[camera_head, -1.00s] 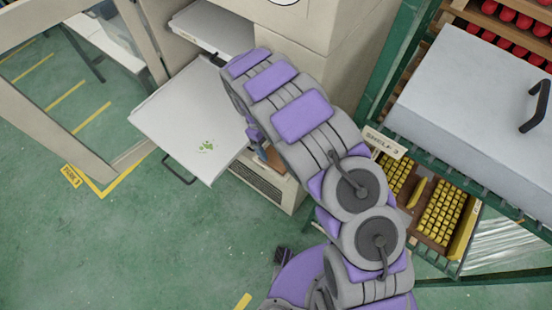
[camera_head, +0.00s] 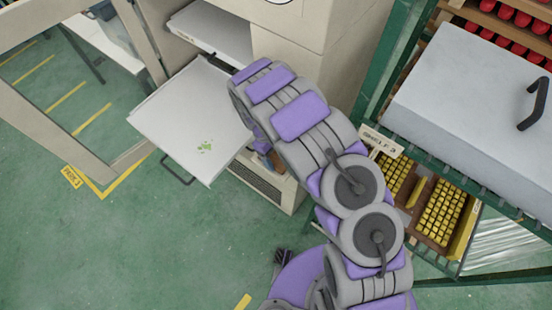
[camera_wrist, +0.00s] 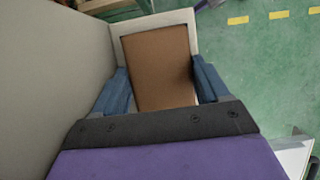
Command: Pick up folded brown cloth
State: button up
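The folded brown cloth (camera_wrist: 162,70) shows in the wrist view as a flat brown rectangle within a pale beige surround (camera_wrist: 125,35). My gripper (camera_wrist: 162,85) has its two blue fingers wide apart, one at each side of the cloth's lower part. I cannot tell whether the fingertips are above the cloth or level with it. The near end of the cloth is hidden by my gripper's dark palm. In the head view my arm covers most of this spot, and the cloth cannot be clearly made out.
A pulled-out white tray (camera_head: 185,115) with green paint marks lies left of my arm, below a beige cabinet (camera_head: 300,35). A green-framed shelf (camera_head: 378,75) with yellow and red items stands at right. Green floor (camera_head: 120,240) is clear at lower left.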

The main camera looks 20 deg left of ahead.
aim_at(277, 163)
jog(key=shift+a, duration=0.4)
jog(key=c, duration=0.5)
jog(key=shift+c, duration=0.2)
jog(key=shift+r, duration=0.6)
jog(key=r, duration=0.1)
jog(key=s+r, duration=0.1)
jog(key=shift+s+a+r+p, duration=0.1)
jog(key=shift+a+r+p, duration=0.05)
jog(key=shift+r+p, duration=0.15)
jog(key=s+a, duration=0.2)
jog(key=s, duration=0.5)
jog(key=s+a+r, duration=0.1)
jog(key=s+a, duration=0.1)
jog(key=s, duration=0.5)
jog(key=shift+a+p, duration=0.25)
jog(key=shift+p, duration=0.15)
jog(key=shift+r, duration=0.1)
